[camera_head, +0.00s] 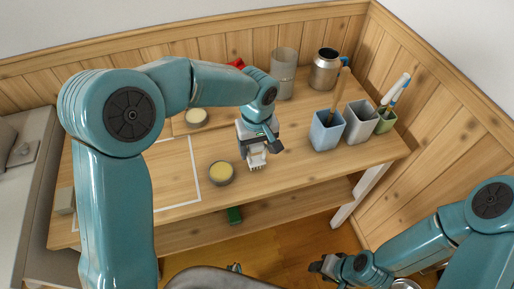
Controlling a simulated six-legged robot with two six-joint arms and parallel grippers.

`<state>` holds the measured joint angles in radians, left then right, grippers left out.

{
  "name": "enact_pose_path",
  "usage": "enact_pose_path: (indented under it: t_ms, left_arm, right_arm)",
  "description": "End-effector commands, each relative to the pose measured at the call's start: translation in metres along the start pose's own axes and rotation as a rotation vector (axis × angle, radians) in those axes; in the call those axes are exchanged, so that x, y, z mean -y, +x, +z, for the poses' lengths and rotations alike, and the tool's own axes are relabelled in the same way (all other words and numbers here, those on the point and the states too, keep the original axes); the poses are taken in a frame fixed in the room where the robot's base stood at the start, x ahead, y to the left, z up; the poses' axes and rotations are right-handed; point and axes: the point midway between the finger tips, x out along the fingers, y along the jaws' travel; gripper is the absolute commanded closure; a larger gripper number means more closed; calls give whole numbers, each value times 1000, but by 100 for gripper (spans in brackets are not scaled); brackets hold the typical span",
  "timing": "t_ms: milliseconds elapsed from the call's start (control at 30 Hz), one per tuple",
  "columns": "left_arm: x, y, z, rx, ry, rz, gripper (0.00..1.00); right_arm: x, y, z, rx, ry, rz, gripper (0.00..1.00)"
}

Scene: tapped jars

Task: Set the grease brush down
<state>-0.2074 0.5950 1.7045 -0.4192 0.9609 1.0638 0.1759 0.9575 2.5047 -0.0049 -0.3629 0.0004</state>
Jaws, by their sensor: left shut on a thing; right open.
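My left gripper (259,146) is over the wooden table (290,165), right of the front round tin. It is shut on a pale, bristled-looking thing (257,160), which seems to be the grease brush. Most of it is hidden by the gripper, and I cannot tell whether it touches the tabletop. My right gripper (322,266) is open and empty, low in front of the table. A blue cup (327,131) holds a wooden-handled tool (337,92). A grey cup (359,123) stands beside it, and a green cup (386,122) holds a white-and-blue tool (397,88).
Two tins with yellow contents, one in front (221,173) and one behind (196,117), stand on the table. A clear jar (284,72) and a metal can (325,69) stand at the back. A white outline (194,165) marks the left part. A green block (234,215) lies below.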

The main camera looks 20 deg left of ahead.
Motion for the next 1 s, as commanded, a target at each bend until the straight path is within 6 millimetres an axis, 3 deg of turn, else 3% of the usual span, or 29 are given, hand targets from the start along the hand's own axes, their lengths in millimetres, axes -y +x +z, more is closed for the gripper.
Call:
enact_pose_path:
  t_ms: [433, 467, 533, 833, 1000]
  left_arm:
    - [0, 12, 0, -1, 0, 1, 80]
    - [0, 12, 0, 0, 0, 0, 28]
    - [0, 10, 0, 0, 0, 0, 6]
    - [0, 9, 0, 0, 0, 0, 6]
    - [0, -10, -1, -4, -1, 4, 6]
  right_arm:
    - [-2, 4, 0, 0, 0, 0, 57]
    - [-2, 4, 0, 0, 0, 0, 57]
    - [-1, 3, 0, 0, 0, 0, 57]
    - [0, 1, 0, 0, 0, 0, 57]
    - [0, 0, 0, 0, 0, 0, 57]
